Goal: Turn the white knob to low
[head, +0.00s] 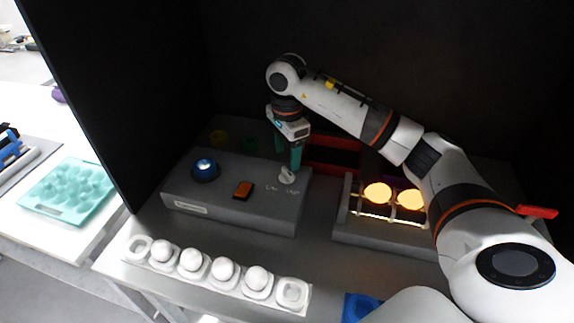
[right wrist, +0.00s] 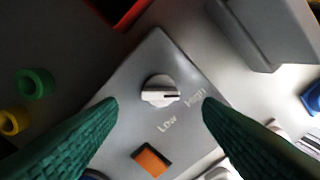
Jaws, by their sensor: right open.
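The white knob (head: 287,175) stands on the top of the grey control box (head: 240,215), near its right end. In the right wrist view the knob (right wrist: 160,91) has a dark pointer line aimed right, toward the word High. The word Low (right wrist: 167,125) is printed below it. My right gripper (head: 289,158) reaches down above the knob. Its green fingers (right wrist: 160,112) are open on either side of the knob with gaps, holding nothing. My left gripper is not in view.
The box also carries an orange switch (head: 243,190) and a blue-lit dome (head: 205,168). A white egg tray (head: 215,274) with several eggs lies in front. A rack with two glowing discs (head: 378,193) stands right. Green (right wrist: 35,83) and yellow (right wrist: 13,121) rings lie behind the box.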

